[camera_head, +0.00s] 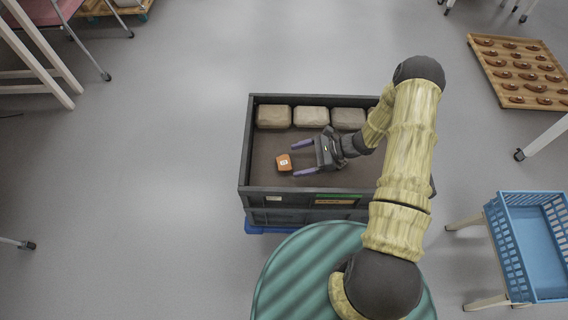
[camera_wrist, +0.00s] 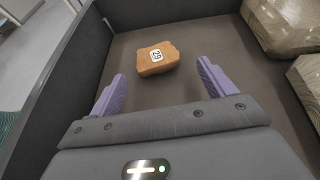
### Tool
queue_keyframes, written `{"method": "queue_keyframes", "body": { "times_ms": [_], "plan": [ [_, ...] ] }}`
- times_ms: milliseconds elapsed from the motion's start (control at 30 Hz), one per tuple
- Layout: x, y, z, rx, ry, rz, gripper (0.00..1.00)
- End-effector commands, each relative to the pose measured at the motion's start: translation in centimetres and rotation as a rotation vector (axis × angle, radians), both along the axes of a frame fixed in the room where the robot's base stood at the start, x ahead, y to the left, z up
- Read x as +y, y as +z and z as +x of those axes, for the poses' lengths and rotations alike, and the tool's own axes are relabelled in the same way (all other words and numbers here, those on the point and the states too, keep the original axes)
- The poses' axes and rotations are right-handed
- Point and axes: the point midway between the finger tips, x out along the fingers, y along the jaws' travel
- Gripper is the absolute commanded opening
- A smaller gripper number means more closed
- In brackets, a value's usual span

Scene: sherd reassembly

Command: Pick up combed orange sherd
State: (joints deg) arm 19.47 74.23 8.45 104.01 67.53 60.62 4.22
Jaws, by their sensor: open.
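An orange sherd (camera_head: 284,162) with a white number label lies on the brown floor of a dark grey crate (camera_head: 243,150). In the wrist view the orange sherd (camera_wrist: 158,58) lies ahead of the fingers, with its label reading 29. Combing on it cannot be made out. My gripper (camera_head: 299,159) is inside the crate with its purple fingers spread, pointing left. In the wrist view my gripper (camera_wrist: 160,85) is open and empty. The sherd is just beyond the fingertips, roughly centred between them, and not touched.
Several wrapped tan blocks (camera_head: 311,117) line the crate's far side; they are at the right in the wrist view (camera_wrist: 285,28). The crate's walls stand close around my gripper. A green ribbed surface (camera_head: 290,275) is in front, and a blue basket (camera_head: 535,245) stands at right.

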Motion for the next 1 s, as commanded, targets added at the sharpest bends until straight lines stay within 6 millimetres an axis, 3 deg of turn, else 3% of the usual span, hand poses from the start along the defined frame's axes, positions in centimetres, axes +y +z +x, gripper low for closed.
{"method": "queue_keyframes", "body": {
  "times_ms": [100,267,800,1000],
  "plan": [
    [1.9,-0.9,-0.4,0.001,0.005,0.001,0.82],
    [3.4,-1.4,-0.3,0.0,0.002,0.0,0.82],
    [3.5,-1.3,-0.3,-0.001,0.0,0.0,0.82],
    [3.5,-1.3,-0.3,-0.001,0.0,0.0,0.43]
  ]
}}
